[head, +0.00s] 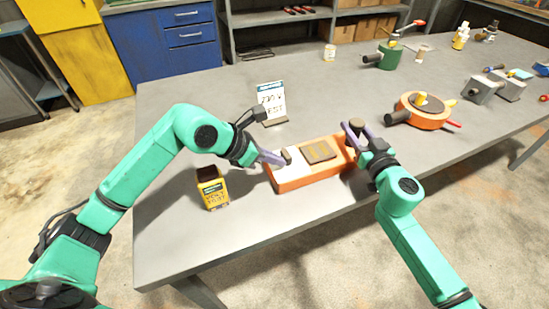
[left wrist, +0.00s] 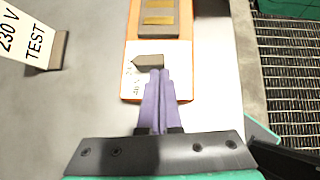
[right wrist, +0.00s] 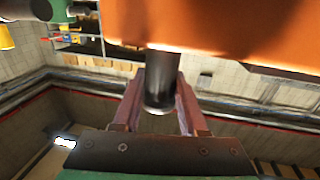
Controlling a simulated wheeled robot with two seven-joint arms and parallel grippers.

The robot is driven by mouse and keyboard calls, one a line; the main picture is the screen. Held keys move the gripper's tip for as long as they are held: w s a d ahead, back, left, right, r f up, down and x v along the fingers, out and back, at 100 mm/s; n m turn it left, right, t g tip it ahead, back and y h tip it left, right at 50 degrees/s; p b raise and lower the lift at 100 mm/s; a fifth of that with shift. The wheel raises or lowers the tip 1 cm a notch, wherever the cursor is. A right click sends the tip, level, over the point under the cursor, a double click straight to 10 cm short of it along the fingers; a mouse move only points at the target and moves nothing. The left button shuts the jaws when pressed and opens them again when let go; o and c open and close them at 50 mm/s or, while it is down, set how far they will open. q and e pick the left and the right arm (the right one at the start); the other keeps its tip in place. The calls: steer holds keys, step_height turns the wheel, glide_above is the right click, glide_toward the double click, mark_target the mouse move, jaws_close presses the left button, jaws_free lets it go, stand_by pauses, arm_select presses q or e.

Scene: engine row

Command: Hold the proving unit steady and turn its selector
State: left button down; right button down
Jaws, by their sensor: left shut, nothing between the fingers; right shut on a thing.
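The proving unit (head: 302,178) is an orange box lying on the grey bench, with a white label area and a ribbed brown panel on top. Its selector (head: 287,155) is a small brown knob on the white end; in the left wrist view the selector (left wrist: 148,61) has a pointed end facing left. My left gripper (head: 278,161) is shut and empty, its tips right at the selector; I cannot tell whether they touch. My right gripper (head: 352,133) is shut on a dark round post (right wrist: 161,85) at the unit's right end.
A 230 V test card (head: 271,100) stands behind the unit. A yellow box (head: 212,188) stands to its left, near my left arm. An orange round device (head: 424,108) and a green device (head: 388,55) stand further right. The front left of the bench is clear.

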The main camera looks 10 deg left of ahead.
arm_select(q)
steer(key=shift+d, duration=0.15)
steer(key=shift+s+d+r+n+t+y, duration=0.1)
steer(key=shift+d+n+t+y, duration=0.4)
steer(key=shift+n, duration=0.5)
steer(key=shift+d, duration=0.5)
steer(key=shift+a, duration=0.15)
steer(key=shift+w+a, duration=0.5)
steer(key=shift+a, duration=0.1)
steer(key=s+d+r, duration=0.2)
steer(key=s+r, duration=0.4)
steer(key=r, duration=0.1)
steer(key=shift+s+d, duration=0.35)
steer(key=shift+d, duration=0.05)
